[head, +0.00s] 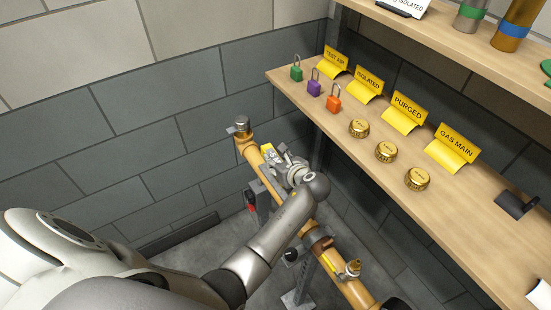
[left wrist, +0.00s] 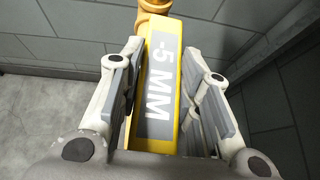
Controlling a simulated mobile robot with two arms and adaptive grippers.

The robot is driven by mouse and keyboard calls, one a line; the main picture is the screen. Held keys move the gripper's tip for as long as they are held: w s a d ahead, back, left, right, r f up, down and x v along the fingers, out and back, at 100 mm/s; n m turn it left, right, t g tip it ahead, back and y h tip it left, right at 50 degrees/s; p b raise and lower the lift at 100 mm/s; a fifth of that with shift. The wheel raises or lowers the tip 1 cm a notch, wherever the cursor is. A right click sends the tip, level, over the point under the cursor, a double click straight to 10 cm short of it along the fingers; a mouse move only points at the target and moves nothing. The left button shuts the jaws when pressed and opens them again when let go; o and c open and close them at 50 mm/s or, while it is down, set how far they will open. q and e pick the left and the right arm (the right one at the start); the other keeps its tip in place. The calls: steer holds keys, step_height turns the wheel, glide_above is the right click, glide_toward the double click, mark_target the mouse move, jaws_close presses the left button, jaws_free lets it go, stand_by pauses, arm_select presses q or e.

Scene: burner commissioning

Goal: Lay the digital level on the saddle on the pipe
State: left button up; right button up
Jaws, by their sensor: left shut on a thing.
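My left gripper (head: 283,163) is over the upper part of the orange pipe (head: 346,284), which runs from the wall down to the lower right. The gripper is shut on the level. In the head view only a small yellow part of the level (head: 267,149) shows beside the fingers. I cannot make out the saddle or whether the level touches it; the gripper and arm cover that stretch. My right gripper is not in view.
A wooden shelf (head: 463,205) at right holds green, purple and orange padlocks (head: 333,104), yellow signs (head: 403,113) and brass discs (head: 386,152). A brass fitting (head: 351,268) stands up from the lower pipe. Dark block walls (head: 140,140) stand behind.

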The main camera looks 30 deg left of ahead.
arm_select(q)
steer(key=shift+d+r, duration=0.1)
steer(key=shift+p, duration=0.55)
steer(key=shift+f+b, duration=0.35)
steer(key=shift+f, duration=0.45)
steer(key=shift+f+b, duration=0.3)
steer(key=shift+f, duration=0.4)
steer(key=shift+f+b, duration=0.3)
steer(key=shift+f, duration=0.85)
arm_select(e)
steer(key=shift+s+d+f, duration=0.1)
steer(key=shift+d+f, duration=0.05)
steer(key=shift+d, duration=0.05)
